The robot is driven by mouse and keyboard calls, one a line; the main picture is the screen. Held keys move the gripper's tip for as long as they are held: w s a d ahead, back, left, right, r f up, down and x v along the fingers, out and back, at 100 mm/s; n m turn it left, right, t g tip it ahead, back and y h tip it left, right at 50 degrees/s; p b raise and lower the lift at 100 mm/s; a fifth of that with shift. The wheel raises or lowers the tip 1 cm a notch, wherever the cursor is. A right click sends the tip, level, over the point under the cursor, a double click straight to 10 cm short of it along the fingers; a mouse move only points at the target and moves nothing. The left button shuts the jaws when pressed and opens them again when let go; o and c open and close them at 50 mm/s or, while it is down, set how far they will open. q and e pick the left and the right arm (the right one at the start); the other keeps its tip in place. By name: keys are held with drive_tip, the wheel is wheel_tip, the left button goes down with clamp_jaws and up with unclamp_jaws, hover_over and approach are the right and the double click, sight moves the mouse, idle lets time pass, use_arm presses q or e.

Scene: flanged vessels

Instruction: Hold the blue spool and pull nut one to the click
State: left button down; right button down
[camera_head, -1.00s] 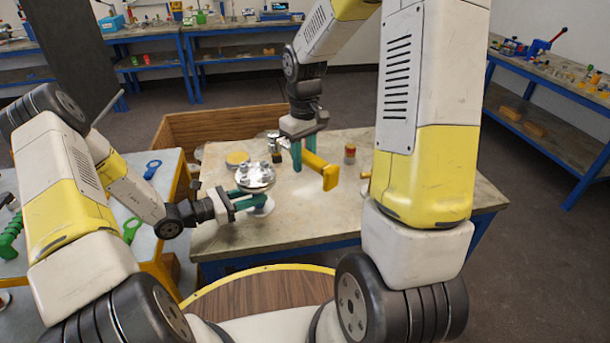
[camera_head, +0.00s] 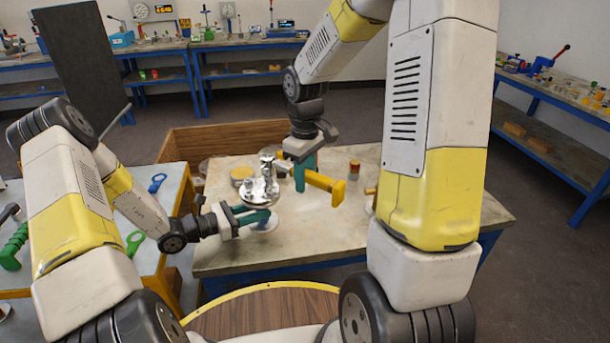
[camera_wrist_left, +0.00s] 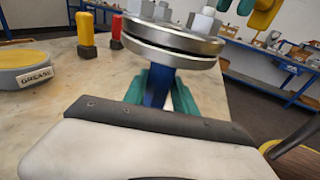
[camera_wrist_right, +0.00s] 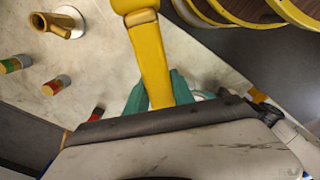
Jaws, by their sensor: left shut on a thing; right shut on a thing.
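The blue spool (camera_wrist_left: 158,88) stands upright under a silver flange (camera_wrist_left: 172,45) that carries several hex nuts. The flange also shows in the head view (camera_head: 258,192). My left gripper (camera_head: 257,214) is shut around the spool's blue neck below the flange; its green fingers show in the left wrist view. My right gripper (camera_head: 305,175) is shut on a yellow-handled tool (camera_head: 332,187), beside the spool on its right. In the right wrist view the handle (camera_wrist_right: 152,60) runs up between the green fingers. The tool's working end is not clear, so I cannot tell whether it touches a nut.
A red-topped cylinder (camera_head: 354,170) and a brass piece (camera_wrist_right: 58,24) stand to the right. The table's front (camera_head: 300,245) is clear. A side table (camera_head: 145,205) holds green and blue tools.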

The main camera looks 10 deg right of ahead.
drive_tip(key=shift+f, duration=0.25)
drive_tip(key=shift+f, duration=0.9)
drive_tip(key=shift+m, duration=0.8)
drive_tip(key=r, duration=0.1)
drive_tip(key=a+r, duration=0.1)
drive_tip(key=r, duration=0.1)
drive_tip(key=s+r, duration=0.1)
drive_tip(key=r, duration=0.1)
drive_tip(key=shift+a, duration=0.15)
